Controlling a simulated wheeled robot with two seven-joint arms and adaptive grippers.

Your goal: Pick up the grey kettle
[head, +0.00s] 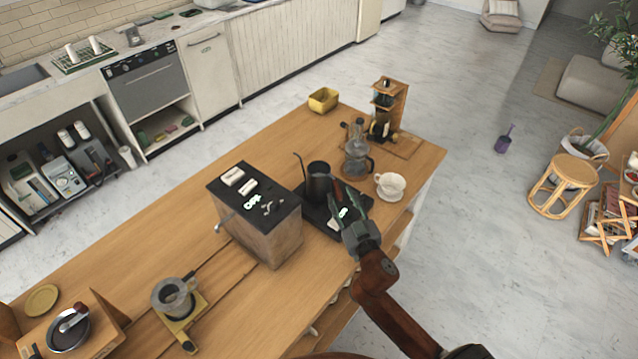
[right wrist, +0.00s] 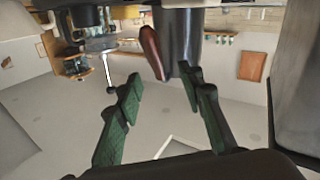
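The grey kettle (head: 318,184), dark with a thin spout pointing left, stands upright on a black base plate (head: 320,216) on the wooden counter. Its reddish-brown handle shows between the body and my right gripper. My right gripper (head: 352,208) reaches in from the lower right at the handle side of the kettle. In the right wrist view, its two green-padded fingers (right wrist: 160,88) are apart with nothing between them. The kettle's dark body (right wrist: 182,36) and brown handle (right wrist: 151,52) lie just beyond the fingertips. My left gripper is not in view.
A black-topped box (head: 262,230) stands left of the kettle. A glass carafe (head: 357,155) stands behind it, and a white dripper cup (head: 390,186) stands to the right. A wooden coffee stand (head: 388,105) and yellow container (head: 323,100) are at the far end.

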